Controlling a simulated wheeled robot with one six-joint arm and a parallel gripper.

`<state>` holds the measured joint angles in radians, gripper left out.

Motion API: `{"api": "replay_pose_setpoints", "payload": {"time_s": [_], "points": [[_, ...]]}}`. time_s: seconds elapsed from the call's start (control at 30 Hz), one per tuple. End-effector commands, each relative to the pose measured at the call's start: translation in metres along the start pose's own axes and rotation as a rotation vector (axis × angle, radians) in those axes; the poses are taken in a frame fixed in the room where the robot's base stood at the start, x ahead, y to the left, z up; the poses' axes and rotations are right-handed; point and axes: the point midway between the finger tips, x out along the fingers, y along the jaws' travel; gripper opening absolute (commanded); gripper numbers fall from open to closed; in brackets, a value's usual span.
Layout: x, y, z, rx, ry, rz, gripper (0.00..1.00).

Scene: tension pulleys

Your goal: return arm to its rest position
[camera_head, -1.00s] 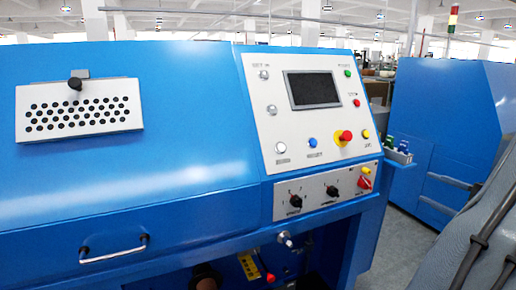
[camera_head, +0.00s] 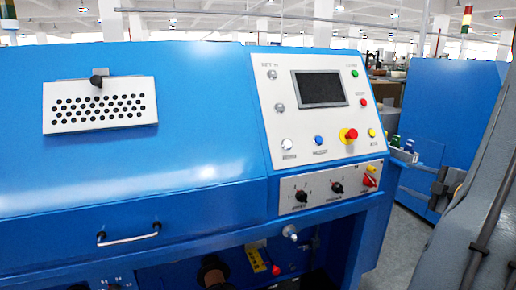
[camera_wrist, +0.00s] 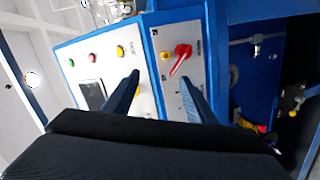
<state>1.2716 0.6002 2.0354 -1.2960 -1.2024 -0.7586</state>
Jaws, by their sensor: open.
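My gripper (camera_wrist: 159,77) shows in the wrist view, with its two dark fingers apart and nothing between them. Past the fingertips is the blue machine's control face, seen turned on its side. The left finger overlaps the button panel (camera_wrist: 70,52); the right finger overlaps the lower switch panel (camera_wrist: 168,40) near a red rotary switch (camera_wrist: 182,55). I cannot tell whether the fingers touch the machine. The gripper is not clearly seen in the head view. A grey part of my arm (camera_head: 485,225) fills the right edge there.
The blue machine (camera_head: 200,95) fills most of the head view, with a screen (camera_head: 320,89), a door handle (camera_head: 128,238) and an open lower recess. A second blue machine (camera_head: 450,105) stands behind at right. Some grey floor (camera_head: 402,245) shows between them.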

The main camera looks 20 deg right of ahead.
Motion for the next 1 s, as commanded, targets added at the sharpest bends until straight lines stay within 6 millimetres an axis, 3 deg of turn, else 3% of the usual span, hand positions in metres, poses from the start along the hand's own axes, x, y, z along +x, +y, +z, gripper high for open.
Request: {"api": "replay_pose_setpoints", "payload": {"time_s": [0.17, 0.3, 0.5, 0.63, 0.77, 0.9, 1.0], "points": [[0.053, -0.003, -0.045, 0.106, -0.078, -0.065, 0.51], [0.090, -0.017, -0.094, 0.236, -0.174, -0.133, 0.51], [0.112, -0.054, -0.174, 0.438, -0.319, -0.242, 0.51], [0.106, -0.087, -0.231, 0.572, -0.416, -0.326, 0.51], [0.085, -0.125, -0.289, 0.703, -0.521, -0.419, 0.51], [0.047, -0.168, -0.348, 0.827, -0.638, -0.528, 0.51], [0.018, -0.192, -0.380, 0.890, -0.711, -0.596, 0.51]]}}
